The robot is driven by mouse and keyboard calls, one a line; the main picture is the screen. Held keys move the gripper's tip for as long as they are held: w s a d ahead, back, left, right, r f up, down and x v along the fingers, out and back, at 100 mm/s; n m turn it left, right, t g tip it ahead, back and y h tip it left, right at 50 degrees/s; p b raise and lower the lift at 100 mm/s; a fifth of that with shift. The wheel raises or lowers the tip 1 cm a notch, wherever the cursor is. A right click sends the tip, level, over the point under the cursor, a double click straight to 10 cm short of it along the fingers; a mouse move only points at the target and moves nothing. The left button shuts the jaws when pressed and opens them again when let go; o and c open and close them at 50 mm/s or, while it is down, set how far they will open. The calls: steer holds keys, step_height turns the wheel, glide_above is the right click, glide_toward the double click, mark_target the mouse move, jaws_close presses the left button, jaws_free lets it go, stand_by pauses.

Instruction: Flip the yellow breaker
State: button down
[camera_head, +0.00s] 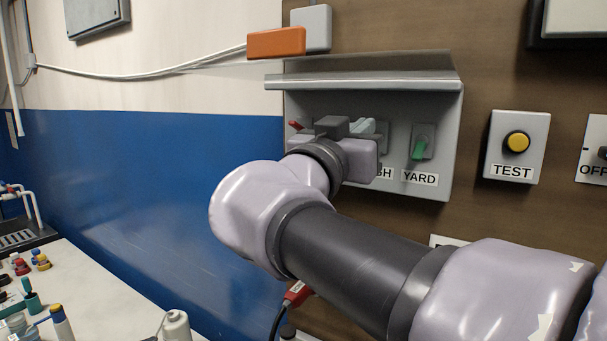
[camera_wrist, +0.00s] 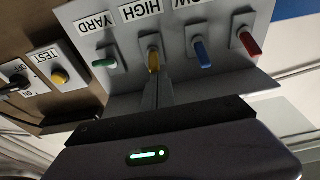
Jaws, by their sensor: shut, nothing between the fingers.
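The yellow breaker (camera_wrist: 153,60) is a small lever on the grey breaker panel (camera_wrist: 180,70), at the HIGH label in the wrist view, which shows the panel upside down. My gripper (camera_wrist: 157,88) is shut and empty. Its fingertips are right at the yellow lever in the wrist view; I cannot tell whether they touch it. In the head view my gripper (camera_head: 348,130) is in front of the panel (camera_head: 440,115) and hides the yellow lever.
A green lever (camera_wrist: 104,62) at YARD is on one side of the yellow one. A blue lever (camera_wrist: 202,52) and a red lever (camera_wrist: 249,42) are on the other. A metal hood (camera_head: 370,83) juts out above the panel. A TEST box (camera_head: 500,145) with a yellow button is to the right.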

steer(key=f+b+v, duration=0.1)
steer(key=b+v, duration=0.2)
steer(key=v, duration=0.6)
steer(key=f+b+v, duration=0.1)
steer(key=b+v, duration=0.3)
steer(key=v, duration=0.5)
steer(key=shift+w+f+t+h, duration=0.25)
steer(key=shift+w+t+h, duration=0.05)
steer(key=shift+t, duration=0.1)
steer(key=shift+d, duration=0.15)
